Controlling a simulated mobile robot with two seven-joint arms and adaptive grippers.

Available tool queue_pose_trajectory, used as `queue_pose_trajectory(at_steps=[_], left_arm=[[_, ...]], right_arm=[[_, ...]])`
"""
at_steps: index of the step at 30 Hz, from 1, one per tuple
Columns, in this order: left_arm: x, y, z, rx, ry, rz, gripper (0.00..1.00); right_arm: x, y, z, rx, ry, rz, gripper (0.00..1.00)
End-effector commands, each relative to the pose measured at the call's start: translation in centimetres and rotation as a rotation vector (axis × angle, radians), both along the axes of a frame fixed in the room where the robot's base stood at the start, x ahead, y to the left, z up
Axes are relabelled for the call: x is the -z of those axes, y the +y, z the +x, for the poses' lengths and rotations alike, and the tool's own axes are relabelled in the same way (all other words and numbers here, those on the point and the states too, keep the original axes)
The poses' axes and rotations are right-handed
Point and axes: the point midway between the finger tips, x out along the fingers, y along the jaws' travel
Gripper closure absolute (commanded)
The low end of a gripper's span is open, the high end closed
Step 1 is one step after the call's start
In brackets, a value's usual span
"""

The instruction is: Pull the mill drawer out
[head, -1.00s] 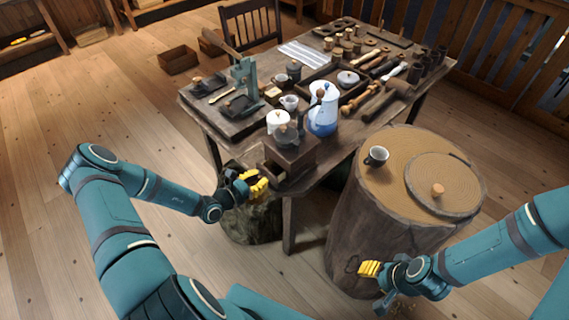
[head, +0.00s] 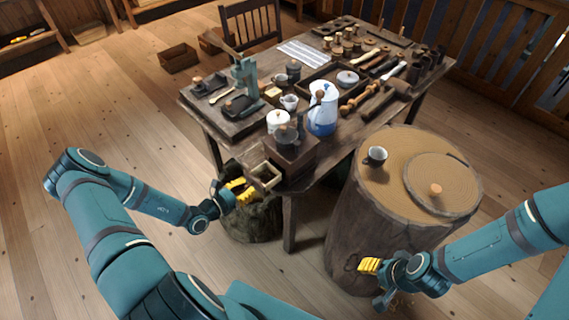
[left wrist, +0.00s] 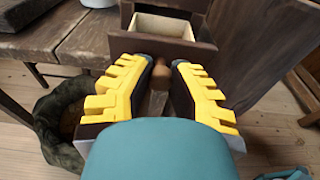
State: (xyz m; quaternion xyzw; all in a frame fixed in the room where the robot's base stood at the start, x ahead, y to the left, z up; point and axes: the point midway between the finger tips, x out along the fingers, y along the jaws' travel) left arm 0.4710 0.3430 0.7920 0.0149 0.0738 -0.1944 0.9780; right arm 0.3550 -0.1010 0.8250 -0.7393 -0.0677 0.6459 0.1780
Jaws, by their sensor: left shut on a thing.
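The mill (head: 293,158) is a dark brown wooden box with a grey metal top, at the table's near corner. Its drawer (head: 266,176) is pulled part-way out toward my left gripper, and its pale, empty-looking inside shows. My left gripper (head: 243,189) is shut on the drawer's knob. In the left wrist view, the round brown knob (left wrist: 160,71) sits between the yellow-padded fingers, below the open drawer (left wrist: 163,27). My right gripper (head: 368,265) is low in front of the big stump, apart from the mill; its finger gap is unclear.
A white lidded pot (head: 278,122) and a blue-and-white coffee pot (head: 322,112) stand close to the mill. A large stump (head: 345,215) with a dark cup (head: 376,155) is on the right. Floor to the left is open.

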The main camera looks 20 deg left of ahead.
Motion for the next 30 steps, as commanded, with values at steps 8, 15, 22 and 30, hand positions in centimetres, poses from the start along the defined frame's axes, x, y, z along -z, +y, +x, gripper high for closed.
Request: queue_pose_trajectory(at_steps=[8,15,22,30], left_arm=[[-0.1,0.4,-1.0,0.000,-0.001,0.000,1.00],[-0.1,0.4,-1.0,0.000,-0.001,0.000,1.00],[-0.7,0.5,-1.3,0.000,-0.001,0.000,1.00],[-2.4,0.9,-2.2,-0.001,0.000,-0.001,1.00]], right_arm=[[-0.3,0.0,0.0,0.000,0.000,0.000,0.53],[-0.2,0.0,0.0,0.000,0.000,0.000,0.53],[-0.8,0.0,0.0,0.000,0.000,0.000,0.53],[-2.5,0.0,0.0,0.000,0.000,0.000,0.53]])
